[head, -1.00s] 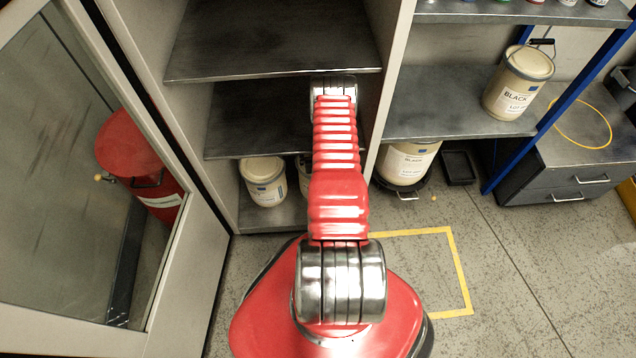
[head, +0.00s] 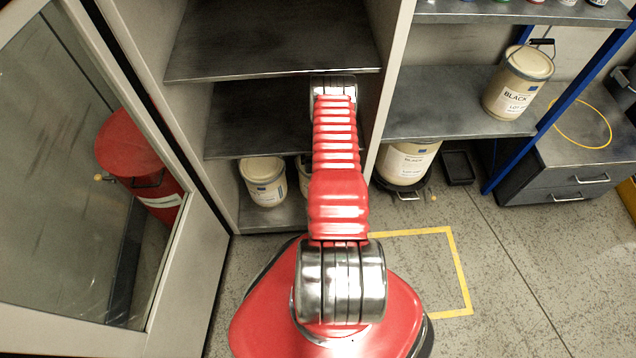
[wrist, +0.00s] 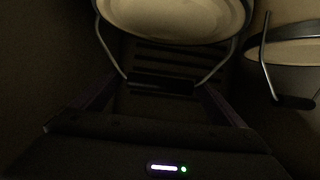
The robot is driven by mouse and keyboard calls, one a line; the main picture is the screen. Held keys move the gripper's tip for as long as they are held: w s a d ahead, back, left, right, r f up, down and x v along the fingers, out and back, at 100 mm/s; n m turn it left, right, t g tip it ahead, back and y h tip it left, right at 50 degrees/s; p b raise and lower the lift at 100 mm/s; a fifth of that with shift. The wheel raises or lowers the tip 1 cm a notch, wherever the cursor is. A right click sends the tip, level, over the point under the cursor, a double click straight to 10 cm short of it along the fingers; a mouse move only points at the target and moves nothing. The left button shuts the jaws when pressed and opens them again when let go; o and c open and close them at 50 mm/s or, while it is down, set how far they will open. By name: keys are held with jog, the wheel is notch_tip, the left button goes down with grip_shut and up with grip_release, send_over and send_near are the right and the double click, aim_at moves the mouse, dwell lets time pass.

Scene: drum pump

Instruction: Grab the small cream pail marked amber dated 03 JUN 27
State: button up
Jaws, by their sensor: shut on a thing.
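In the wrist view a cream pail (wrist: 175,18) is at the top, its wire handle folded toward me. My gripper (wrist: 160,92) is shut on the dark grip of that handle. Its two fingers show as dark shapes at either side of the grip. A second cream pail (wrist: 295,48) with its own handle stands to the right. In the head view a small cream pail (head: 264,182) is on the cabinet's bottom shelf, with another (head: 304,177) mostly hidden behind my arm. My gripper is hidden there. No amber mark or date is readable, and which pail is held cannot be matched.
The cabinet's dark middle shelf (head: 255,130) lies above the pails. Its glazed door (head: 185,270) stands open at left, a red drum (head: 125,145) behind it. Larger pails marked BLACK stand at right, one on a shelf (head: 517,85), one below (head: 405,163).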

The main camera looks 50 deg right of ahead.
jog(key=shift+s+a+f, duration=0.15)
jog(key=shift+s+f, duration=0.1)
jog(key=shift+f, duration=0.05)
jog(key=c, duration=0.8)
jog(key=shift+r, duration=0.1)
jog(key=shift+c, duration=0.4)
jog(key=shift+r, duration=0.1)
jog(key=shift+w+r, duration=0.15)
jog(key=shift+r, duration=0.75)
jog(key=shift+w+r, duration=0.1)
jog(key=shift+r, duration=0.8)
jog(key=s+a, duration=1.2)
jog(key=shift+s+a, duration=0.25)
jog(key=shift+s, duration=0.1)
